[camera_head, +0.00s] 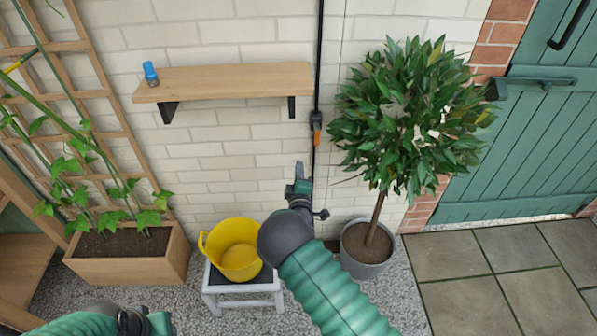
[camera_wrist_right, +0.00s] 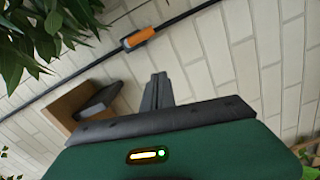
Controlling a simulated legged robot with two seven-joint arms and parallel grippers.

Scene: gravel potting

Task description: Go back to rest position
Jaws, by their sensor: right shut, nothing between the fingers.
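My right gripper (camera_head: 299,172) is raised in front of the brick wall, above and to the right of the yellow tub. Its fingers are together with nothing between them; they also show in the right wrist view (camera_wrist_right: 157,92). My left arm shows only in part at the bottom left of the head view. Its gripper fingers cannot be made out there.
A yellow tub (camera_head: 237,250) stands on a small stool (camera_head: 243,288). A wooden shelf (camera_head: 225,82) holds a blue item (camera_head: 150,73). A potted tree (camera_head: 405,110) stands right of my right arm. A planter (camera_head: 130,258) with a trellis is left. Paving at right is clear.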

